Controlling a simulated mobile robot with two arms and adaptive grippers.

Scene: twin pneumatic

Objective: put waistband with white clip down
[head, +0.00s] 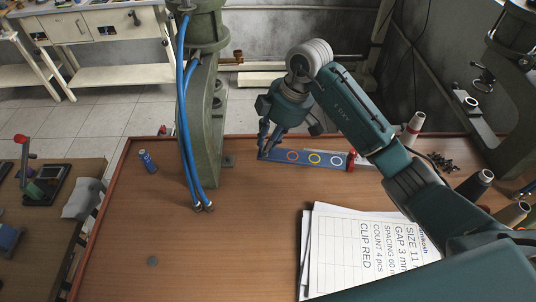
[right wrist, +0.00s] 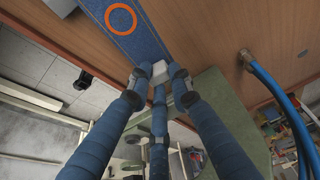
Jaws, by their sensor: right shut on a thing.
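The blue waistband (head: 325,159) stretches along the back of the brown table, with orange, yellow and white rings on it. Its left end is at my right gripper (head: 265,148). In the right wrist view, my right gripper (right wrist: 160,76) is shut on the white clip (right wrist: 160,70) at the end of the blue waistband (right wrist: 146,40), with the orange ring beyond. A red part (head: 352,160) shows at the waistband's right end. I cannot tell whether the band touches the tabletop. My left gripper is out of view.
A green machine column (head: 205,120) with blue hoses stands left of the gripper. Printed sheets (head: 340,235) lie at the front right, cones of thread (head: 413,130) at the right. A small blue can (head: 147,161) stands at the left. The table's front left is mostly clear.

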